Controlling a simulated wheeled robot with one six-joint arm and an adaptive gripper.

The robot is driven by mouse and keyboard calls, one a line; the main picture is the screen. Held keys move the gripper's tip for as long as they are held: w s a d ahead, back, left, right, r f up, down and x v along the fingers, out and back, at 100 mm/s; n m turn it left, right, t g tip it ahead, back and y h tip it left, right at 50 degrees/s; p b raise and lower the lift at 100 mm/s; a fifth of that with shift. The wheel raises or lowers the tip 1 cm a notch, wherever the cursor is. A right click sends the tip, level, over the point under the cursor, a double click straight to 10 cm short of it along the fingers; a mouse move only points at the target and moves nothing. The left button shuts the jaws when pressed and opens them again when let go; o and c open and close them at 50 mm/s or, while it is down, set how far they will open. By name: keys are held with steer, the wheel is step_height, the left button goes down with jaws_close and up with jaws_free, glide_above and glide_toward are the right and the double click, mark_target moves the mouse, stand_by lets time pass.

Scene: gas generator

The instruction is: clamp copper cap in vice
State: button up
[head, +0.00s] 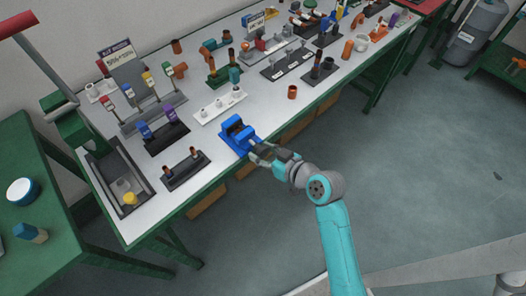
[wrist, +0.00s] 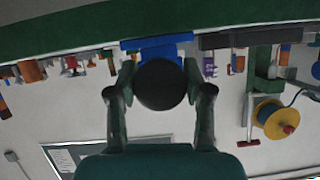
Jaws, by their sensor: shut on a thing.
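A blue vice (head: 237,135) stands at the front edge of the white-topped bench, and its blue body shows behind my gripper in the wrist view (wrist: 158,44). My gripper (head: 262,150) is at the front of the vice. Its fingers are closed on the two sides of a dark round knob (wrist: 160,84), which looks like the vice's handle. The knob hides part of the vice. I cannot tell whether anything sits between the vice jaws. A small copper-coloured cap (head: 292,92) stands alone on the bench, right of and behind the vice.
A black holder with copper pieces (head: 186,168) lies left of the vice. A white strip with grey fittings (head: 220,107) is behind it. Black racks (head: 288,63) and more fittings fill the back. A grey tray (head: 112,182) is at the left end. The floor at right is clear.

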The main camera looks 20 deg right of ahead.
steer(key=m+y, duration=0.2)
steer(key=shift+m, duration=0.3)
steer(key=m+y, duration=0.2)
steer(key=m, duration=0.1)
steer(key=shift+g, duration=0.3)
steer(key=shift+a, duration=0.1)
stand_by(0.4)
steer(key=o, duration=1.2)
steer(key=shift+c, duration=0.2)
steer(key=shift+s+r, duration=0.1)
steer(key=v, duration=1.1)
steer(key=shift+s+d, duration=0.3)
